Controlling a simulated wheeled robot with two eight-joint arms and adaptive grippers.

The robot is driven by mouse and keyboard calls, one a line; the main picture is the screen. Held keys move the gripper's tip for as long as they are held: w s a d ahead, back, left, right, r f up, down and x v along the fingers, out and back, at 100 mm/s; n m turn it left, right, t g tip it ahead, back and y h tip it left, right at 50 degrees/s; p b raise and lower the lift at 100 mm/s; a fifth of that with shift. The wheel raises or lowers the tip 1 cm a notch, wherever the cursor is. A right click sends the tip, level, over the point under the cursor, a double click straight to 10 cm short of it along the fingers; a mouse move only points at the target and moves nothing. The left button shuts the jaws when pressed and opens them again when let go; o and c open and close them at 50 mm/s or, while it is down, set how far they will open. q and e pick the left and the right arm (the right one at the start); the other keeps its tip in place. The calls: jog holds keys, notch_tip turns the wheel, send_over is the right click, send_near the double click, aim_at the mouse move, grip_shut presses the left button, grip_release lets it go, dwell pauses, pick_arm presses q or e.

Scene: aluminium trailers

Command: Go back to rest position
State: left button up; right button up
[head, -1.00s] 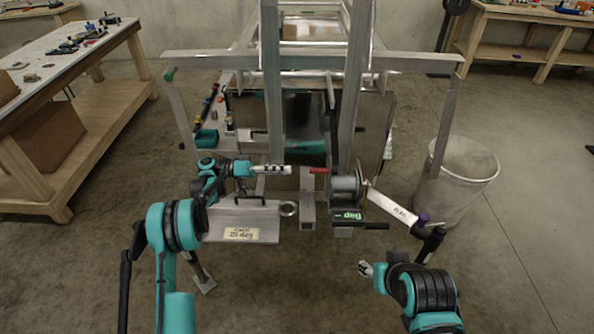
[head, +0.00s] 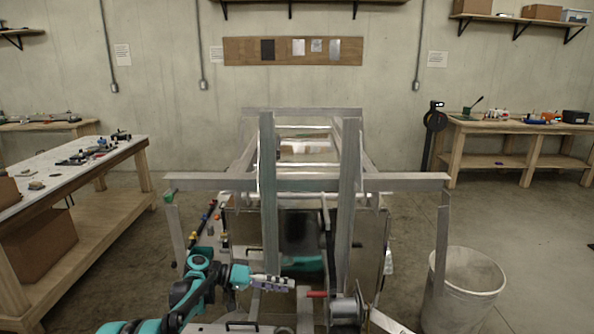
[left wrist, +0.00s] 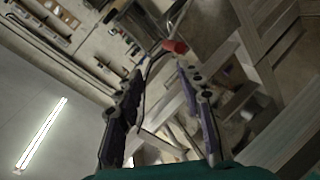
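My left gripper (head: 288,283) reaches in from the lower left in the head view, in front of the aluminium trailer frame (head: 400,182). Its tip is just left of the red grip (head: 317,294) of the winch (head: 347,308); I cannot tell whether they touch in that view. In the left wrist view, the two dark fingers of the left gripper (left wrist: 159,73) stand apart with nothing held between them. The red grip (left wrist: 175,46) shows beyond the fingertips there. My right arm and gripper are out of both views.
A white-topped workbench (head: 105,155) with small tools stands at left. A grey bin (head: 465,290) stands right of the trailer. Another bench (head: 520,128) stands by the back wall. Open concrete floor lies right of the trailer. A grey plate (head: 240,328) shows at the bottom edge.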

pick_arm(q)
jog(key=s+a+r+n+t+y, duration=0.15)
jog(key=s+y, duration=0.25)
jog(key=s, duration=0.4)
jog(key=s+a+r+n+t+y, duration=0.1)
jog(key=s+r+n+y, duration=0.15)
jog(key=s, duration=0.65)
jog(key=s+a+f+t+y, duration=0.1)
jog(key=s+a+y, duration=0.3)
jog(key=s, duration=0.4)
jog(key=s+a+f+n+t+y, duration=0.1)
jog(key=s+a+f+t+y, duration=0.1)
jog(key=s+a, duration=0.4)
jog(key=s+f+y, duration=0.1)
jog(key=s+f, duration=0.1)
jog(key=s, duration=0.1)
jog(key=shift+a+y, duration=0.25)
jog(key=shift+y, duration=0.1)
jog(key=shift+d+f, duration=0.1)
